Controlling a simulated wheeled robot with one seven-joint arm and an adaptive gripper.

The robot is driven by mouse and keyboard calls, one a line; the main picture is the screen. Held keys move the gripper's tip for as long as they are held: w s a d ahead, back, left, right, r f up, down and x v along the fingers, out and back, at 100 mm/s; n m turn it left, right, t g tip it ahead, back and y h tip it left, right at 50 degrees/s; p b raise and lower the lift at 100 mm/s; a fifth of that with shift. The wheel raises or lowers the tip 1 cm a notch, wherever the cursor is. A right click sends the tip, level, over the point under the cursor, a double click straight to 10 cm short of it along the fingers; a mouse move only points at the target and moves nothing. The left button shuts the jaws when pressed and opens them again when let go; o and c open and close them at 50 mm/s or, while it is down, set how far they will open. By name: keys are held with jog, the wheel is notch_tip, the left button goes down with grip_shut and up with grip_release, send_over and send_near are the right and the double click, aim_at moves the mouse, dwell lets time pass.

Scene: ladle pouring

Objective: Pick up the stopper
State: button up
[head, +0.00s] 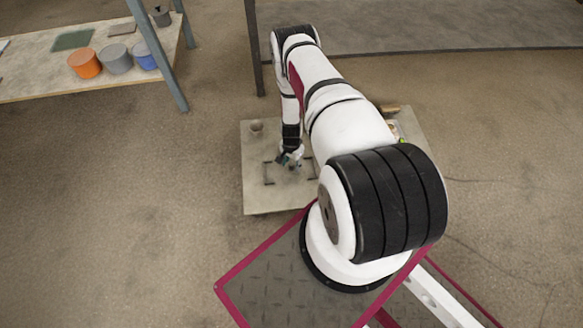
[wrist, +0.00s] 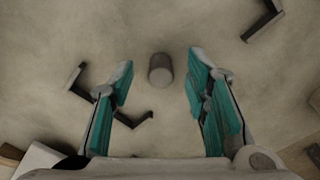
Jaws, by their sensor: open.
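A small dark grey cylinder (wrist: 160,71), which looks like the stopper, is on the pale surface in the wrist view. My gripper (wrist: 161,75) is open, with one teal finger on each side of the cylinder in the picture. Nothing is between the finger pads in a grip, and no contact with the cylinder shows. In the head view my gripper (head: 290,160) is low over the pale table (head: 262,198). I cannot make out the cylinder beneath it there.
Dark angled brackets (wrist: 76,82) lie around the cylinder, another at the upper right (wrist: 262,20). A small grey cup-like object (head: 257,128) stands at the table's back left. A separate bench (head: 30,85) at far left holds an orange pot (head: 84,63) and other containers.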

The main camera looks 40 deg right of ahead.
aim_at(293, 166)
jog(key=shift+r, duration=0.1)
grip_shut()
jog(key=shift+r+p, duration=0.3)
jog(key=shift+r, duration=0.25)
jog(key=r+p, duration=0.1)
jog(key=r, duration=0.1)
jog(key=shift+s+a+r+p, duration=0.1)
jog(key=shift+s+r+p, duration=0.3)
jog(key=s+a+p, duration=0.1)
jog(key=s, duration=0.3)
jog(key=s+a+p, duration=0.2)
jog(key=s, duration=0.3)
jog(key=s+a+r+p, duration=0.1)
jog(key=s+a, duration=0.1)
jog(key=s, duration=0.3)
jog(key=shift+s+p, duration=0.15)
jog(key=shift+p, duration=0.15)
